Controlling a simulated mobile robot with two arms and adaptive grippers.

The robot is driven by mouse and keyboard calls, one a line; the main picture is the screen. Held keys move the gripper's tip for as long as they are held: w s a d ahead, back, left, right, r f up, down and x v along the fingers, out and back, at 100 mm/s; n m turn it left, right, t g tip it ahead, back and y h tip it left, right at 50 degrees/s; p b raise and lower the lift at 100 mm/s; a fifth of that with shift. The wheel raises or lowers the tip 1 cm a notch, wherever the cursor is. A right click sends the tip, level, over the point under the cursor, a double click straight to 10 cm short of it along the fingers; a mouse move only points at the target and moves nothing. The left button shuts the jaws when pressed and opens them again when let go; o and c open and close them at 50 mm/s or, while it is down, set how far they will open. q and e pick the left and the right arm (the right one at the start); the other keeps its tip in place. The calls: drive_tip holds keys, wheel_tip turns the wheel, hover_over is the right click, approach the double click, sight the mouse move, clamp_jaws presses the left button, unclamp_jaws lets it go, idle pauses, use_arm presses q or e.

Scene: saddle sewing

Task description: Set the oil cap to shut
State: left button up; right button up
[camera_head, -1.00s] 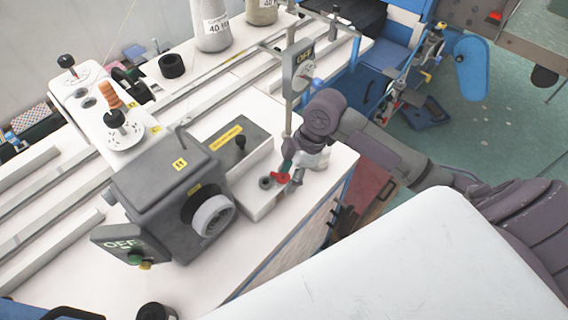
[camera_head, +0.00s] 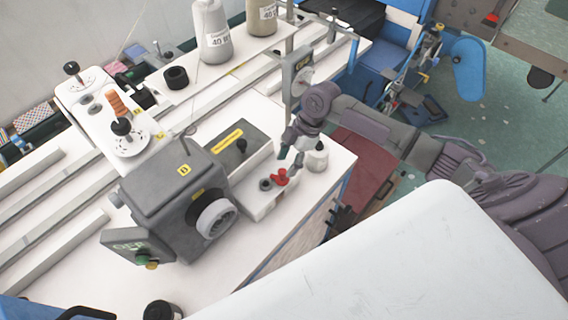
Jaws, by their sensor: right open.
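A small red cap-like part (camera_head: 280,177) stands on the white front ledge of the sewing machine's grey-topped box, beside a dark round fitting (camera_head: 265,184). I take the red part to be the oil cap; whether it is open or shut is too small to tell. My right gripper (camera_head: 290,159) is open, just above and behind the red part, with its fingers pointing down. It looks empty and apart from the red part. My left gripper is out of view.
A white cylinder (camera_head: 317,157) stands right beside the gripper. A gauge on a post (camera_head: 298,72) stands behind my arm.

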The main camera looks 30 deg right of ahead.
sight(283, 171)
drive_tip(key=shift+p+x, duration=0.3)
drive_tip(key=shift+x, duration=1.35)
clamp_jaws()
